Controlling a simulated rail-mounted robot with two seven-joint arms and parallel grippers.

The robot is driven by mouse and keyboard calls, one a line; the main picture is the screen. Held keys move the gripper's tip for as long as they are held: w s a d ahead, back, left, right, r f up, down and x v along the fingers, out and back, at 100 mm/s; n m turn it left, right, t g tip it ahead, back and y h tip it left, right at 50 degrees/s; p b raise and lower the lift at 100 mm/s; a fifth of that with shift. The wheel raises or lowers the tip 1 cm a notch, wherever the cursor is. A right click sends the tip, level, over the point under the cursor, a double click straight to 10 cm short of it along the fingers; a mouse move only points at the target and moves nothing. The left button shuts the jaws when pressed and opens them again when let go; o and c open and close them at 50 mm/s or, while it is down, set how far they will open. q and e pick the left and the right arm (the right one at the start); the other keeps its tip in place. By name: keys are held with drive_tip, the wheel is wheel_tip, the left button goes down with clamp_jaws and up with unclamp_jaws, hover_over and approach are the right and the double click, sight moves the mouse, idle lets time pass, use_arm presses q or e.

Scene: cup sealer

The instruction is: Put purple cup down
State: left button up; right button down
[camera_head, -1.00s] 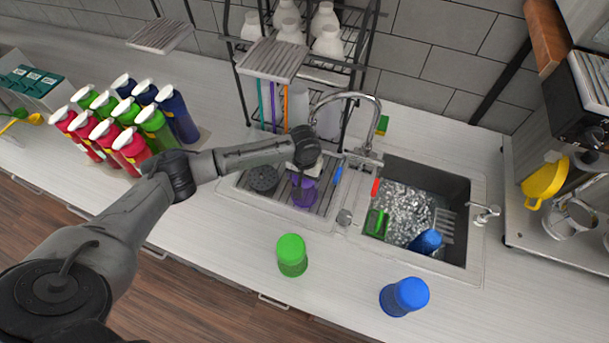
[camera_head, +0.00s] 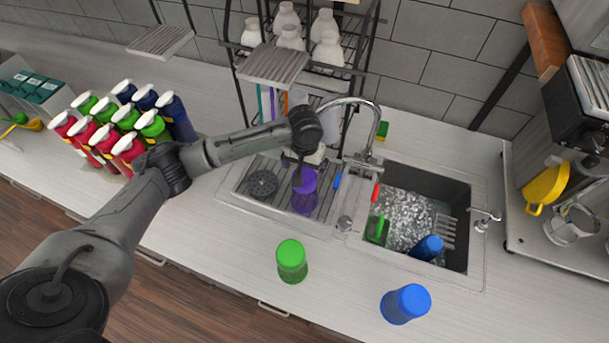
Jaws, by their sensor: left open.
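The purple cup (camera_head: 304,190) stands on the ribbed drainboard (camera_head: 328,205) left of the sink. My left gripper (camera_head: 302,170) is open just above the cup, pointing down. One dark finger overlaps the upper part of the cup in the picture, and the wrist hides part of the gripper. I cannot tell whether the finger touches the cup. My right gripper is not in view.
A round dark strainer (camera_head: 263,184) lies left of the cup. A green cup (camera_head: 291,261) and a blue cup (camera_head: 405,303) stand on the front counter. The sink (camera_head: 456,192) holds water and another blue cup (camera_head: 427,247). The faucet (camera_head: 374,125) and rack (camera_head: 240,95) are close behind.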

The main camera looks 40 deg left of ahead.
use_arm(q)
drive_tip(key=shift+r, duration=1.85)
